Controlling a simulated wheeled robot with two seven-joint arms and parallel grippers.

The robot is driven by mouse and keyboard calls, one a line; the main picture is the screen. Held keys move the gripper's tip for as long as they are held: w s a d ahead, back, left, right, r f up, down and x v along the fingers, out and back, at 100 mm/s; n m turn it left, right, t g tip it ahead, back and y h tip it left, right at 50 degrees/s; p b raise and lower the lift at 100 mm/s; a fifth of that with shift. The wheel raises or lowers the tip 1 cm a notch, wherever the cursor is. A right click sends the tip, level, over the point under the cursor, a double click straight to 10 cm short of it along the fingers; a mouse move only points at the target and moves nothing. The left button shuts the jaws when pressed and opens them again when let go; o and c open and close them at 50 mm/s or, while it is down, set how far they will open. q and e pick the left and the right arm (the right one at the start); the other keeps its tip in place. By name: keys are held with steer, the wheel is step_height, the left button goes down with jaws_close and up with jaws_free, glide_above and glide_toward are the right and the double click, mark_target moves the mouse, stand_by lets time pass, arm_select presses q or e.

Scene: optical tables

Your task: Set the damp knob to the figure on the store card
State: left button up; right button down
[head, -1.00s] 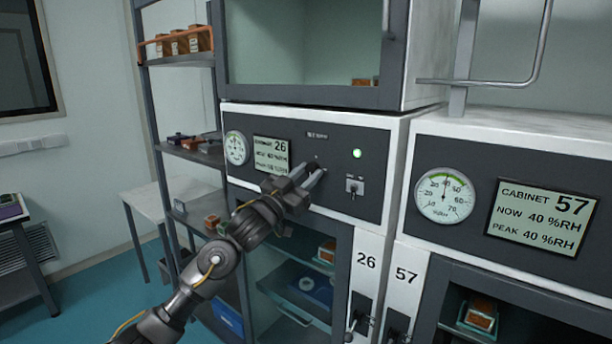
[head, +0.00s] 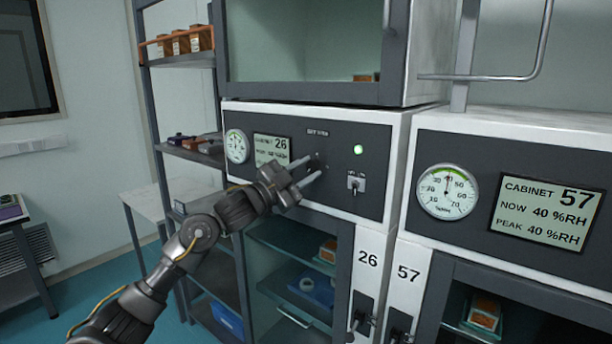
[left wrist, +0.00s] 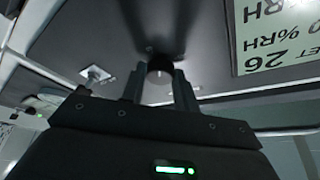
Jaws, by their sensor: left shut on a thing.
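The damp knob is a dark round knob with a pale mark on the front panel (head: 338,200) of cabinet 26. My left gripper (head: 311,168) is at the panel. In the left wrist view the knob (left wrist: 160,71) sits between the two fingers, which are shut on it. In the head view the fingers partly hide it, and its setting is not readable. Left of it are a round dial (head: 237,146) and the cabinet 26 display (head: 272,150), partly covered by my gripper. I cannot make out a store card. My right gripper is out of view.
A green lamp (head: 358,150) and a key switch (head: 356,184) sit right of the knob. Cabinet 57 has its own dial (head: 447,191) and a display (head: 543,212) reading now 40 and peak 40 %RH. A shelf rack (head: 148,110) stands at left.

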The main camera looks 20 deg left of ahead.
arm_select(q)
steer(key=m+g, duration=0.1)
steer(key=m, duration=0.1)
steer(key=m+g, duration=0.1)
steer(key=m, duration=0.3)
steer(key=shift+a+r+m+g+b, duration=0.15)
steer(key=shift+r+m+g+b, duration=0.15)
steer(key=shift+g+b, duration=0.1)
steer(key=m+g, duration=0.1)
steer(key=m, duration=0.2)
steer(key=shift+w+r, duration=0.1)
steer(key=shift+m+g+y, duration=0.4)
steer(key=shift+m, duration=0.9)
steer(key=o, duration=1)
steer(key=shift+c, duration=0.2)
